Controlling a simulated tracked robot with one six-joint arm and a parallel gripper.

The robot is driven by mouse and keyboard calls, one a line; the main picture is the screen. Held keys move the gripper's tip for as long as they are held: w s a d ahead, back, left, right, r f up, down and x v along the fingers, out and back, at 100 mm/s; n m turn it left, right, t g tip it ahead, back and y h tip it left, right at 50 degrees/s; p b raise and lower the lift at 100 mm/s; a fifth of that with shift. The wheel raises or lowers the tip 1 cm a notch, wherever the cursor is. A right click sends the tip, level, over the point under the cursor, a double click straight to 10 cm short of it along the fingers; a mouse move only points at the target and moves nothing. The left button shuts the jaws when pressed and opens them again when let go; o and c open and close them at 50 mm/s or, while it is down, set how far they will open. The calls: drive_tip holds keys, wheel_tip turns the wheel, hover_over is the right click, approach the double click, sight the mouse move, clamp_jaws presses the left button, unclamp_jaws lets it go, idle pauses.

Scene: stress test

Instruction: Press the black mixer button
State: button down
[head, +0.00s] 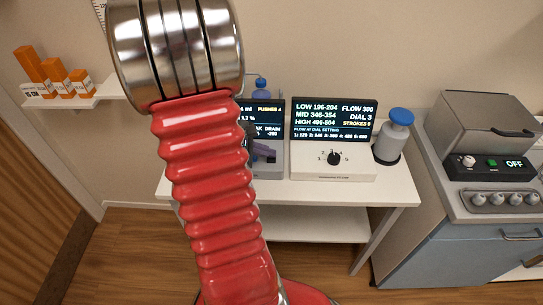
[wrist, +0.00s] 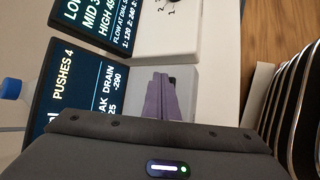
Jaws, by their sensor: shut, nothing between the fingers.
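The mixer unit is a grey-white base (head: 270,172) with a dark screen (head: 267,112) reading "PUSHES 4", on a white bench, partly hidden behind my red arm. My gripper (head: 264,152) has purple fingers and is over this base. In the wrist view my gripper's fingers (wrist: 163,92) are shut with nothing between them. A small black part (wrist: 172,80), which may be the black button, shows just beside the fingertips. The fingers hide most of it, and I cannot tell whether they touch it.
Right of it stands a white unit (head: 310,174) with a black dial (head: 333,158) and a screen (head: 334,118). A blue-capped bottle (head: 393,140) stands farther right. A steel box (head: 490,115) sits on a blue cabinet.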

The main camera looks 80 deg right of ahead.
sight(268, 160)
idle(0.3)
drive_tip(key=shift+r, duration=0.85)
drive_tip(key=shift+r, duration=0.15)
drive_tip(key=shift+r, duration=2.35)
